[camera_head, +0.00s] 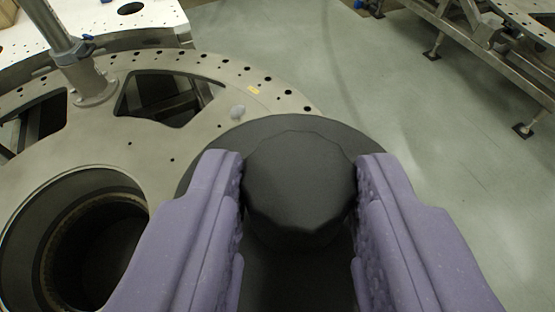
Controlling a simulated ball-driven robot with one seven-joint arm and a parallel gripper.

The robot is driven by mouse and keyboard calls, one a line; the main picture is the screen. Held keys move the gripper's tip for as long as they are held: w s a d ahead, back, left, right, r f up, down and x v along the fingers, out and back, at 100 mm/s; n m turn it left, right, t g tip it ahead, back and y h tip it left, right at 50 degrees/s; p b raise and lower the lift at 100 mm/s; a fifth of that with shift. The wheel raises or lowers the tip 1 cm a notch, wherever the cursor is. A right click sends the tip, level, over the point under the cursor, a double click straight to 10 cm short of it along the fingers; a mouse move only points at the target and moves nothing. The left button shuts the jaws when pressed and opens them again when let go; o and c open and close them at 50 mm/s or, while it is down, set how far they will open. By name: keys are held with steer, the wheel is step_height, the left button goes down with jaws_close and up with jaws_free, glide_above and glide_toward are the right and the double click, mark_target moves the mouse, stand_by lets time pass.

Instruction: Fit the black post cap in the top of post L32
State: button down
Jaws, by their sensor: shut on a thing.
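My gripper (299,160) has two purple fingers shut on the faceted knob of the black post cap (298,185). The cap's wide round dark flange spreads out beyond the fingertips, over the right part of the turret plate. Whatever lies directly under the cap is hidden by it. A grey metal post (68,45) stands on the plate at the upper left, with a blue clip on it. No label L32 can be read, so I cannot tell whether this is post L32.
A deep round opening (95,245) lies at the lower left. Metal frames (485,40) stand at the upper right. The grey floor (430,150) between is clear.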

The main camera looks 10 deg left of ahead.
mark_target(295, 275)
step_height(295, 275, down, 4)
steer(key=b, duration=0.3)
steer(key=shift+w+f+b, duration=0.15)
steer(key=shift+b, duration=0.15)
steer(key=shift+f+b, duration=0.35)
steer(key=shift+b, duration=0.1)
steer(key=shift+r+p, duration=0.1)
steer(key=shift+p, duration=0.5)
steer(key=shift+f+b, duration=0.45)
steer(key=shift+f, duration=0.25)
stand_by(0.5)
steer(key=c, duration=1)
jaws_free()
steer(key=shift+s, duration=0.2)
